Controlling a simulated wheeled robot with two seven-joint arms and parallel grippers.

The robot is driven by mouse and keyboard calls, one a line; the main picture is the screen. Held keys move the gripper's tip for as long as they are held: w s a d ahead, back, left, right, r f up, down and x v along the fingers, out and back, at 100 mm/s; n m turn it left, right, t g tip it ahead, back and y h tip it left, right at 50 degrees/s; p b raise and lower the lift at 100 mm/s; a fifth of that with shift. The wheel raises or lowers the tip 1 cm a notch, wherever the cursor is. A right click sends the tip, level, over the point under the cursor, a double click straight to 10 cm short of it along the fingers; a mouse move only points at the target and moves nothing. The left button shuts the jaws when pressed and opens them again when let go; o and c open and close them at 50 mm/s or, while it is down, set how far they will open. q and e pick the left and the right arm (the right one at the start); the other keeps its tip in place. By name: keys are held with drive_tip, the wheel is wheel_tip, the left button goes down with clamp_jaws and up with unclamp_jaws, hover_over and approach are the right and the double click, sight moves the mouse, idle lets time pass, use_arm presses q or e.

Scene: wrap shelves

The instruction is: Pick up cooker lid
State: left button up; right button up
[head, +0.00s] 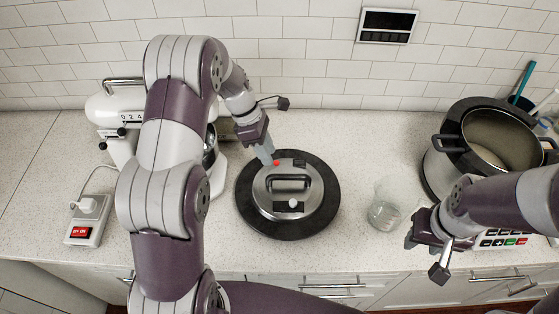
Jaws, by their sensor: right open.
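The cooker lid (262,204) lies on the counter in the middle of the head view. It is a silver disc with a wide black rim, a black bar handle (289,183), a small red button and a white knob. My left gripper (266,156) points down at the lid's upper left, by the red button. Its fingers overlap the lid's far edge in the picture; I cannot tell whether they touch it or how far apart they are. My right gripper (416,232) is open and appears empty, over the counter's front edge at the right.
An open cooker (440,172) with a black-rimmed pot stands at the right, partly behind my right arm. A clear glass vessel (384,213) stands between lid and cooker. A white mixer (106,112) and a power strip (84,222) are at the left. A tiled wall closes the back.

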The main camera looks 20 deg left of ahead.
sight(287, 175)
use_arm(q)
drive_tip(key=shift+n, duration=0.9)
drive_tip(key=d+f, duration=0.2)
drive_tip(key=f, duration=0.1)
drive_tip(key=d+f+b, duration=0.1)
drive_tip(key=shift+w+d+f, duration=0.15)
drive_tip(key=shift+d+f, duration=0.1)
drive_tip(key=shift+f, duration=0.05)
drive_tip(key=p+x, duration=0.1)
drive_tip(key=x, duration=0.1)
drive_tip(key=p+x, duration=0.1)
drive_tip(key=x, duration=0.1)
drive_tip(key=p+x, duration=0.1)
drive_tip(key=x, duration=0.1)
drive_tip(key=shift+w+a+f, duration=0.1)
drive_tip(key=shift+w, duration=0.2)
drive_tip(key=shift+d+f, duration=0.25)
clamp_jaws()
drive_tip(key=shift+w+r, duration=0.1)
use_arm(e)
drive_tip(key=r, duration=0.3)
drive_tip(key=shift+s+d+r, duration=0.1)
drive_tip(key=shift+s+d, duration=0.1)
drive_tip(key=shift+d, duration=0.2)
